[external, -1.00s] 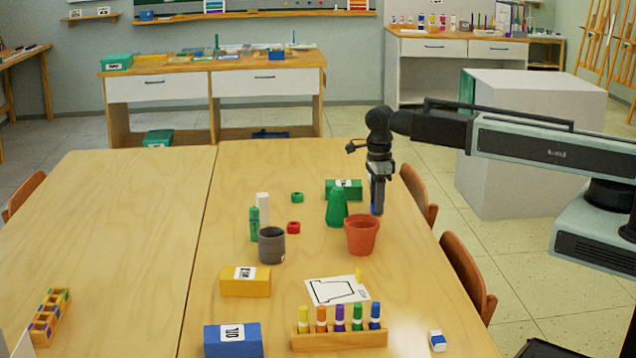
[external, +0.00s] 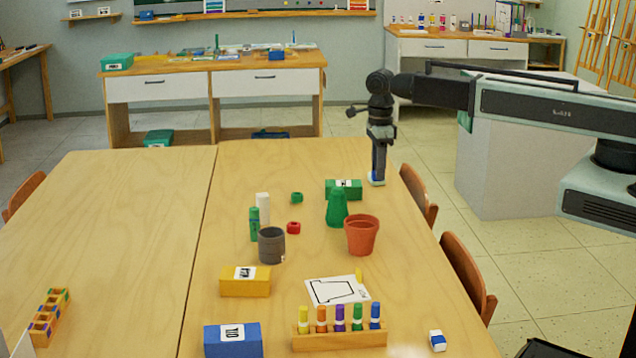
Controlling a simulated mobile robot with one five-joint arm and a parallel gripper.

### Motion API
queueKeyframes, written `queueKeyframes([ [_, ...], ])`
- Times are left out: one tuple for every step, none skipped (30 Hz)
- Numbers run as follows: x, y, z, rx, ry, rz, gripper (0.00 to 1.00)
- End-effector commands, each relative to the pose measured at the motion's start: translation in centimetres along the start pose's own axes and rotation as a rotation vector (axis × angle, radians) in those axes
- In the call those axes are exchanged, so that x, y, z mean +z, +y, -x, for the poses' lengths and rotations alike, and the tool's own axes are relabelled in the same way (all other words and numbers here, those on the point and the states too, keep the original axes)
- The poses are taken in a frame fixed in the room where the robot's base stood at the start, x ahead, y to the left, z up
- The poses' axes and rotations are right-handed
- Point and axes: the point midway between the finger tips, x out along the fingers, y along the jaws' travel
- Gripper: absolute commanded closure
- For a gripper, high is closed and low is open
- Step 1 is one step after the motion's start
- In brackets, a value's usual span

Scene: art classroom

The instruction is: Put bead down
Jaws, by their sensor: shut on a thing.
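My gripper (external: 377,178) points straight down at the far right of the right-hand table. It is shut on a small blue thing (external: 376,178), which appears to be the bead. A little white shows around it at the fingertips. Most of the bead is hidden or too small to make out, and I cannot tell whether it touches the table. A green ring-shaped bead (external: 297,197) and a red one (external: 294,227) lie on the table to the left.
A green box (external: 345,187) lies just left of my gripper. A green bottle (external: 337,208) and a terracotta pot (external: 361,236) stand nearer the camera. A grey cup (external: 271,246) stands further left. A chair (external: 419,195) is beside the table's right edge.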

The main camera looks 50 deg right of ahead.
Motion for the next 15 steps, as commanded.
queueKeyframes([
  [0.0, 0.1, -0.1, 0.000, 0.000, 0.003, 1.00],
  [0.1, 0.2, -0.1, 0.000, 0.000, 0.008, 1.00],
  [0.3, 0.6, -0.1, 0.000, -0.001, 0.022, 1.00],
  [0.5, 1.1, -0.1, -0.001, -0.001, 0.038, 1.00],
  [0.8, 1.7, -0.1, -0.001, -0.002, 0.061, 1.00],
  [1.2, 2.7, -0.2, -0.002, -0.003, 0.099, 1.00],
  [1.7, 3.6, -0.2, -0.002, -0.003, 0.135, 1.00],
  [2.1, 4.7, -0.3, -0.003, -0.004, 0.176, 1.00],
  [2.8, 6.3, -0.4, -0.005, -0.006, 0.239, 1.00],
  [3.3, 7.7, -0.4, -0.006, -0.007, 0.291, 1.00],
  [3.8, 9.1, -0.5, -0.007, -0.008, 0.346, 1.00],
  [4.4, 11.1, -0.6, -0.008, -0.010, 0.424, 1.00],
  [4.8, 12.6, -0.6, -0.009, -0.011, 0.482, 1.00],
  [5.2, 14.1, -0.7, -0.011, -0.013, 0.541, 1.00],
  [5.7, 16.1, -0.8, -0.012, -0.014, 0.616, 1.00],
])
